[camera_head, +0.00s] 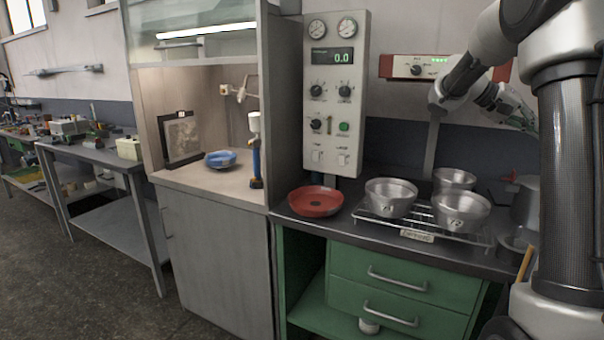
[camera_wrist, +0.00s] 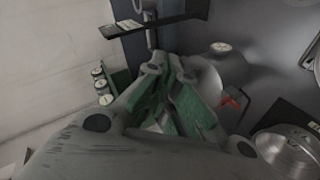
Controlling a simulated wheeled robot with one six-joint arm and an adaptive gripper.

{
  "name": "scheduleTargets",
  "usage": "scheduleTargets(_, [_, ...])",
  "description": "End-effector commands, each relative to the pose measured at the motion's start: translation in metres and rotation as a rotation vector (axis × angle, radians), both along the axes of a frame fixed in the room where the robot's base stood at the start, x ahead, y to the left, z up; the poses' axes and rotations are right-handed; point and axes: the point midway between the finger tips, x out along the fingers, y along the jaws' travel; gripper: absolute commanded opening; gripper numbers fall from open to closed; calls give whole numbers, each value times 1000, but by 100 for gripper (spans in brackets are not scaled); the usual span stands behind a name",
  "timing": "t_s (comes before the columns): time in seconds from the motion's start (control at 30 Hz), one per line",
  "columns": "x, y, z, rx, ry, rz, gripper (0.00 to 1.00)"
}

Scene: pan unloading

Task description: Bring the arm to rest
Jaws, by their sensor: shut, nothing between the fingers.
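My arm reaches in from the right of the head view, raised above the dark counter. My gripper (camera_head: 524,122) is at its end, partly cut off behind my own arm column. In the wrist view my gripper (camera_wrist: 176,100) shows green finger pads close together, with nothing between them. It hangs in the air, apart from the pans and the counter. Three metal pans stand on the counter: a left pan (camera_head: 390,197), a back pan (camera_head: 454,180) and a front right pan (camera_head: 461,210).
The pans stand on or by a wire rack (camera_head: 425,235). A red dish (camera_head: 315,201) lies left of them. A blue dish (camera_head: 220,159) sits in the hood. A control panel (camera_head: 333,95) stands behind the counter. A metal pot (camera_head: 525,203) is at the right.

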Motion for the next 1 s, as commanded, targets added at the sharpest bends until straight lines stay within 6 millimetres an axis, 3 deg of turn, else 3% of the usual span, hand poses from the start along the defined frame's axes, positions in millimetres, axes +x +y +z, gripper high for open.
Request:
scheduleTargets(0.03, [-23, 18, 4, 83, -6, 39, 0])
scheduleTargets(0.17, [-77, 68, -7, 316, -14, 172, 0])
scheduleTargets(0.3, [-134, 126, -30, 540, -49, 353, 0])
scheduleTargets(0.5, [-202, 205, -72, 791, -140, 647, 0])
scheduleTargets(0.7, [-240, 256, -105, 915, -230, 861, 0])
scheduleTargets(0.83, [-248, 269, -113, 943, -257, 918, 0])
scheduleTargets(1.0, [-249, 270, -114, 944, -260, 923, 0])
